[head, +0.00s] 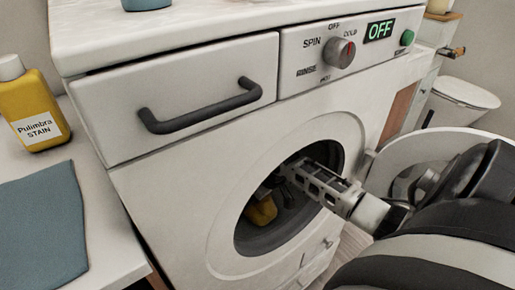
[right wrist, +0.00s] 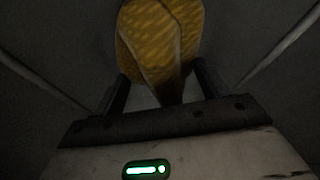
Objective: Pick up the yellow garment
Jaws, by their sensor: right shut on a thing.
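The yellow garment (head: 262,211) is inside the dark drum of the white washing machine (head: 170,195), partly hidden by my right arm and the door opening. My right gripper reaches into the drum through the round opening. In the right wrist view the yellow garment (right wrist: 160,40) has a fold running down between the two fingers of my right gripper (right wrist: 160,88), which is shut on it. The far side of the garment is dark. My left gripper is in neither view.
The round washer door (head: 425,150) stands open on the right, close to my right arm. A yellow stain bottle (head: 35,115) and a blue-grey cloth (head: 45,225) are on the counter at left. A white bin (head: 465,93) stands at the back right.

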